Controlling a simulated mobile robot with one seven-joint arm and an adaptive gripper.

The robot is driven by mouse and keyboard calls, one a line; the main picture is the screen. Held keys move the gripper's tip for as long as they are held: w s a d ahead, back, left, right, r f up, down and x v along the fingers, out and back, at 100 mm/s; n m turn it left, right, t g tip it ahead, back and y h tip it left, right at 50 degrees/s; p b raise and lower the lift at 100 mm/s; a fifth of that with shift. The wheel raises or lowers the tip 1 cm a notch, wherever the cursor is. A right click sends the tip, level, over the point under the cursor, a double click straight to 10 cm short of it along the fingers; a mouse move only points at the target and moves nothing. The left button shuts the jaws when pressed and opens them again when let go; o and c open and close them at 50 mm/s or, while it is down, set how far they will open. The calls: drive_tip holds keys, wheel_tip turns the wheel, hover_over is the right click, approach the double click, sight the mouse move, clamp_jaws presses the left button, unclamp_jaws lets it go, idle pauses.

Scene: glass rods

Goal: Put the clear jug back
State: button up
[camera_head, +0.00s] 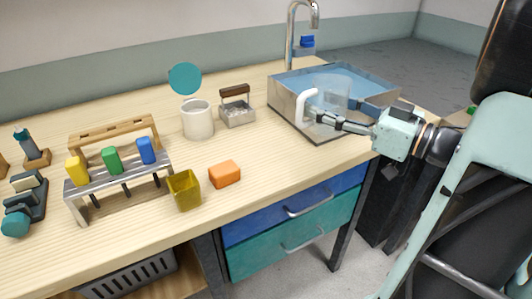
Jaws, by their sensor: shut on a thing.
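The clear jug (336,93) is see-through and has a white handle (301,104) on its left. It appears upright, in front of or over the metal sink (284,92); I cannot tell its exact height or whether its base touches anything. My gripper (314,117) reaches in from the right and is shut on the jug, at the lower part of its handle. The fingers partly hide the jug's lower edge.
A tap (290,40) rises behind the sink. An orange block (224,174), a yellow cup (184,190) and a rack (118,179) stand nearer the front. Bare wooden worktop (280,150) lies before the sink.

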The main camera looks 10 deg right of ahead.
drive_tip(key=w+a+f+b, duration=0.2)
drive_tip(key=w+a+f, duration=0.2)
drive_tip(key=w+a+f+b, duration=0.2)
drive_tip(key=w+a+f, duration=0.2)
drive_tip(key=a+f, duration=0.1)
drive_tip(key=shift+w+a, duration=0.1)
drive_tip(key=shift+w, duration=0.2)
drive_tip(key=shift+w+a+f+b, duration=0.1)
drive_tip(key=shift+a+f+b, duration=0.05)
drive_tip(key=shift+b, duration=0.2)
drive_tip(key=shift+w+a+f+b, duration=0.1)
drive_tip(key=shift+f+b, duration=0.4)
drive_tip(key=shift+f, duration=0.35)
drive_tip(key=shift+w+a+f+b, duration=0.1)
drive_tip(key=shift+f+b, duration=0.35)
drive_tip(key=shift+f, duration=0.4)
drive_tip(key=shift+f, duration=0.25)
drive_tip(key=o, duration=1.3)
drive_tip(key=shift+r, duration=0.1)
